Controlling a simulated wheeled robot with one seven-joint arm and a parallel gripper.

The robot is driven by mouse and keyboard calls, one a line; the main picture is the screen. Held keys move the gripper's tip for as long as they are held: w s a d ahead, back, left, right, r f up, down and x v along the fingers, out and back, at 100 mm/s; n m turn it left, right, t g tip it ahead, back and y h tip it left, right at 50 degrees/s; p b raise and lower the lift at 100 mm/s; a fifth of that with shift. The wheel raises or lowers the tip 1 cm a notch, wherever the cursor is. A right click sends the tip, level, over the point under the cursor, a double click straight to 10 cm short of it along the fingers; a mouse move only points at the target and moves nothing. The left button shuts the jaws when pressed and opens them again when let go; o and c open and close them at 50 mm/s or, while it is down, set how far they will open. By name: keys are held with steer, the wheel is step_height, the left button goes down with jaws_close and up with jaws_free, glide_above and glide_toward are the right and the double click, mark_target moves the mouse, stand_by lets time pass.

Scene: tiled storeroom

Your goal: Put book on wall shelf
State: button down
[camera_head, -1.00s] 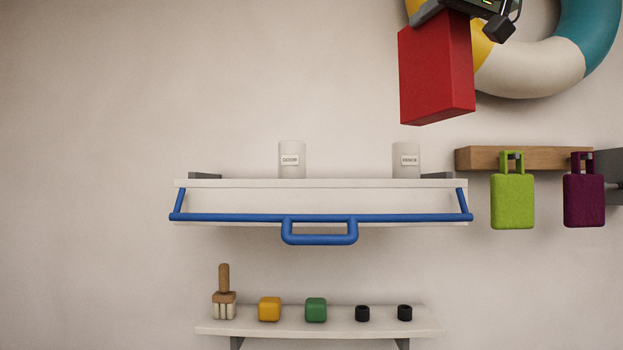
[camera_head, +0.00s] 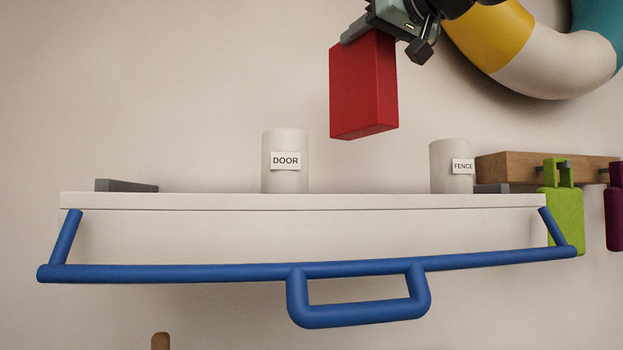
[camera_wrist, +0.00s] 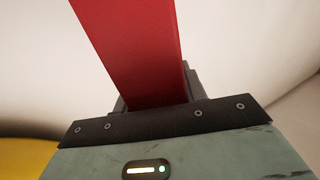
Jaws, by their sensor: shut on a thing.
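A red book (camera_head: 360,88) hangs upright from my gripper (camera_head: 367,32), which is shut on its top end. The book is above the white wall shelf (camera_head: 200,201), over the gap between two cans, with clear space under it. The book also shows in the wrist view (camera_wrist: 135,50), running up from between the fingers. A white can labelled DOOR (camera_head: 285,172) stands on the shelf left of the book. A can labelled FENCE (camera_head: 450,165) stands to the right.
A blue rail (camera_head: 200,272) with a looped handle (camera_head: 360,321) runs along the shelf's front. A wooden rack (camera_head: 510,168) with green (camera_head: 562,215) and purple (camera_head: 614,220) tags is at the right. A life ring (camera_head: 540,70) hangs at the upper right.

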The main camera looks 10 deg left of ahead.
step_height(320, 180, down, 10)
steer(key=b, duration=0.3)
steer(key=shift+r+b, duration=0.15)
steer(key=shift+b, duration=0.15)
steer(key=shift+f, duration=0.2)
steer(key=c, duration=0.8)
jaws_free()
steer(key=shift+r, duration=0.15)
steer(key=b+v, duration=0.7)
steer(key=v, duration=0.5)
